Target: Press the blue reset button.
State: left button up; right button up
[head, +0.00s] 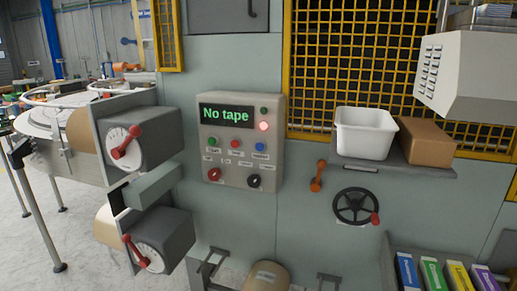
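The blue button (260,145) is on the beige control panel (239,165) in the head view, at the right end of a row of three. A green button (212,142) and a red button (235,143) are to its left. The panel's display (225,115) reads "No tape" in green letters. A red lamp (264,126) glows beside it, below a dark green lamp (264,110). Neither of my grippers shows in the head view, and nothing covers the blue button.
Two dial boxes with red handles (127,141) jut out left of the panel. An orange lever (318,176) and a black handwheel (356,206) are to its right. A shelf holds a white bin (365,134) and a cardboard box (425,141). A grey vented housing (465,80) overhangs at upper right.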

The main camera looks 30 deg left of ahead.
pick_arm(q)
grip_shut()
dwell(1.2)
